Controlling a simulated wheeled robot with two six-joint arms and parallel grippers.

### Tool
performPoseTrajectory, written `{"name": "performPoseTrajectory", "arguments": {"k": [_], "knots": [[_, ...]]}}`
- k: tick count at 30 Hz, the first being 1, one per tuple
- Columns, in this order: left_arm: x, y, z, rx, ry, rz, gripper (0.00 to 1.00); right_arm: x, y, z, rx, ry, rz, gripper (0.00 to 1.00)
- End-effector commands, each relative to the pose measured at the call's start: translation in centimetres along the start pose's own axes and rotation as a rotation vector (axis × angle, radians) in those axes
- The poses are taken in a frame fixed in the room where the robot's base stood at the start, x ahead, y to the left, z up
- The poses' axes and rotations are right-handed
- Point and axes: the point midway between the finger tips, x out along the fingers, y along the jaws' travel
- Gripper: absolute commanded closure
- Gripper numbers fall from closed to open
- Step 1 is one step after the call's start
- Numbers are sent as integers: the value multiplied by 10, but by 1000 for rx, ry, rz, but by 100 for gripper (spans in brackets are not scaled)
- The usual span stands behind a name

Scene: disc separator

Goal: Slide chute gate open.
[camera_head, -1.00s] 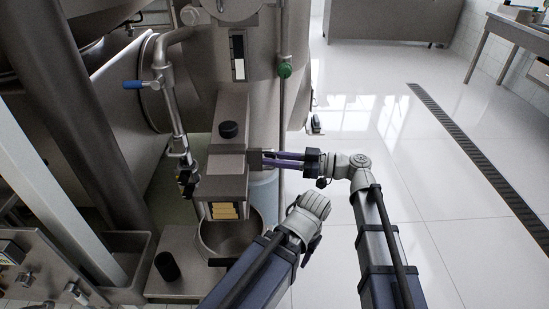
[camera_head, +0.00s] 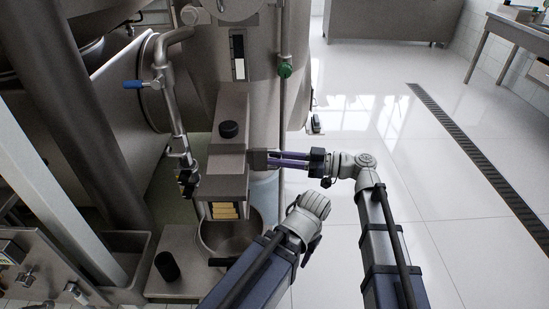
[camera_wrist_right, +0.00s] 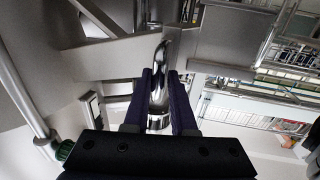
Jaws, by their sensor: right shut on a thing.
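The chute (camera_head: 222,188) is a grey metal box on the front of the machine, above a round bowl (camera_head: 231,237). Pale yellow strips show under its lower opening. The gate's end (camera_head: 259,160) sticks out of the chute's right side. My right gripper (camera_head: 284,160), with purple fingers, points left at that end. In the right wrist view its fingers (camera_wrist_right: 166,100) are shut on a shiny curved handle (camera_wrist_right: 160,75).
A vertical pipe with a green knob (camera_head: 285,70) stands behind my right gripper. The tiled floor (camera_head: 450,200) to the right is clear.

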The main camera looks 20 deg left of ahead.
Motion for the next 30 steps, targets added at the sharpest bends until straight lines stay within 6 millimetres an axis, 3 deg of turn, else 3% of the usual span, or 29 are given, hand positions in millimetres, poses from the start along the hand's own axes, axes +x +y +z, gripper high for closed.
{"name": "performPoseTrajectory", "arguments": {"k": [1,6,17,18,24,26,30], "knots": [[0,0,0,0,0,0,50,-14,11,-2,0,6,23,100],[0,0,0,0,0,0,50,-44,17,-2,0,6,22,100],[0,0,0,0,0,0,50,-52,17,-1,0,5,20,100],[0,0,0,0,0,0,50,-52,17,-1,0,4,20,82],[0,0,0,0,0,0,50,-52,15,-1,0,3,16,60],[0,0,0,0,0,0,50,-51,14,-1,0,2,15,53],[0,0,0,0,0,0,50,-51,13,0,0,2,12,53]]}}
